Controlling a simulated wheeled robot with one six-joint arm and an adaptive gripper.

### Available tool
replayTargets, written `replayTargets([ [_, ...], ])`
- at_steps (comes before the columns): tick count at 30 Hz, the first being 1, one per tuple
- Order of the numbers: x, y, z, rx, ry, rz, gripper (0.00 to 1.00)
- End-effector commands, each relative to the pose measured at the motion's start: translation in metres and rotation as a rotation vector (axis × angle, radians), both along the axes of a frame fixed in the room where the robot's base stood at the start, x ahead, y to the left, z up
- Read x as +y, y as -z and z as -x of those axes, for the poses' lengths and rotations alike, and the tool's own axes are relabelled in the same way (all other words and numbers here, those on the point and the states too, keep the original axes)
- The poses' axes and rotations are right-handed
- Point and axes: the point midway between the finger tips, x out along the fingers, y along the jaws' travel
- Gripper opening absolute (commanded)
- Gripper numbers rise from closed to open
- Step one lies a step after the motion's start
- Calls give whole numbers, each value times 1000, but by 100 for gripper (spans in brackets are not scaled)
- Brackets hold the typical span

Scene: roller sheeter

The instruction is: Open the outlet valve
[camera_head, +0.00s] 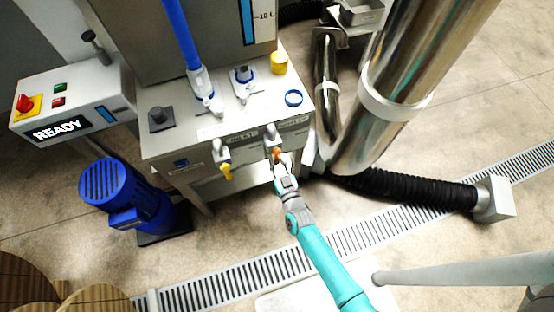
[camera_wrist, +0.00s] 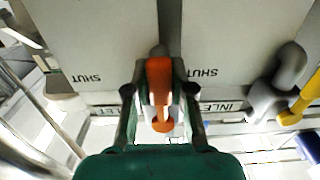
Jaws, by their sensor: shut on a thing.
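The valve with the orange lever (camera_head: 277,154) is on the right of the machine's front panel. The orange lever (camera_wrist: 159,85) is close up in the wrist view, between my fingers. My gripper (camera_head: 279,163) reaches it from the front, and in the wrist view my gripper (camera_wrist: 160,92) is shut on the lever from both sides. SHUT is printed on the panel to both sides of the lever. A label ending in "LET" is partly hidden by my left finger.
A second valve with a yellow lever (camera_head: 227,170) is to the left; it also shows in the wrist view (camera_wrist: 302,102), near the label INLET. A blue motor (camera_head: 128,195) and a READY display (camera_head: 57,130) are at left. A steel duct (camera_head: 395,90) and black hose (camera_head: 405,188) are at right.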

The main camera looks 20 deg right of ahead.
Motion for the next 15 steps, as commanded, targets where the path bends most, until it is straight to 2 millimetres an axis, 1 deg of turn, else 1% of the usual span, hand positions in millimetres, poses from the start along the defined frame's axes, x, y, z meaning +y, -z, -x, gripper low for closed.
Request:
replayTargets([
  [6, 1, 0, 0, 1, -3, -3, 0],
  [7, 1, 0, 0, 1, -3, -3, 28],
  [8, 1, 0, 0, 1, -3, -3, 35],
  [9, 1, 0, 0, 1, -3, -2, 45],
  [10, 1, 0, 0, 1, -3, -2, 49],
  [15, 1, 0, 0, 1, -2, -1, 49],
])
